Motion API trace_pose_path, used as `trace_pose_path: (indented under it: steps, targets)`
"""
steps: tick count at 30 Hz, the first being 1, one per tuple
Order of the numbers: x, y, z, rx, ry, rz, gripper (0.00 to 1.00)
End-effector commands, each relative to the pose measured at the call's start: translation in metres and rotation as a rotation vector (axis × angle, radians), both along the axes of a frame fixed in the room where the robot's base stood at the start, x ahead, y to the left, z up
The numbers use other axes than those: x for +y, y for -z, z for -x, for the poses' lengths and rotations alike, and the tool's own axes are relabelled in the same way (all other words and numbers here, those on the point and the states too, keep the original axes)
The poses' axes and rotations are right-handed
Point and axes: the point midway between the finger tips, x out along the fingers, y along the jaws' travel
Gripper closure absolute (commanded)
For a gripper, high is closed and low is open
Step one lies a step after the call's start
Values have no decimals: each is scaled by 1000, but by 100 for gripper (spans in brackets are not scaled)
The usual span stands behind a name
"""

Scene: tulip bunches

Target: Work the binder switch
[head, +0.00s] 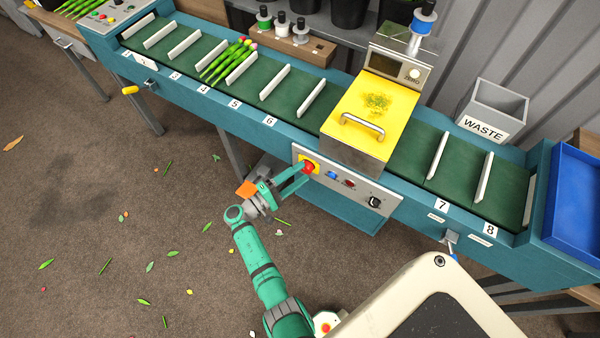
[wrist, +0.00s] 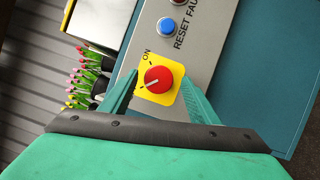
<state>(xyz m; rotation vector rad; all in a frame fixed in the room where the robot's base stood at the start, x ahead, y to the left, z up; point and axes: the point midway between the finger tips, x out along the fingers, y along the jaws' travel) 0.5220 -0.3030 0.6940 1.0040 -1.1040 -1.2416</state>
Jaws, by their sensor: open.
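A red rotary switch (head: 309,167) on a yellow plate sits on the grey control panel (head: 336,186) under the yellow-lidded machine. In the wrist view the red switch (wrist: 158,79) has a white pointer line toward the lower left, off the "ON" mark above it. Any other position label is not visible. My gripper (head: 301,174) is open at the panel. In the wrist view its green fingers (wrist: 160,82) stand one on each side of the switch, with visible gaps. I cannot tell how far their tips are from the panel.
A blue button (wrist: 167,26) marked RESET is beside the switch. A black knob (head: 375,202) is farther right on the panel. The yellow lid (head: 372,110) is down. A tulip bunch (head: 226,62) lies on the green belt. The waste bin (head: 492,110) stands behind the belt.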

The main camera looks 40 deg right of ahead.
Motion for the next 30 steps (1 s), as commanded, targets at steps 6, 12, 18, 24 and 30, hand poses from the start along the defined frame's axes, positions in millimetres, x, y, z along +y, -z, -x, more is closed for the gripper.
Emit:
trace_pose_path:
  steps: [6,12,18,24,30]
  targets:
    - [44,3,-2,1,-10,1,45]
    - [79,6,-3,2,-12,1,45]
    - [96,7,-2,1,-10,0,45]
    - [98,8,-1,1,-8,0,45]
    - [97,8,-1,1,-7,1,45]
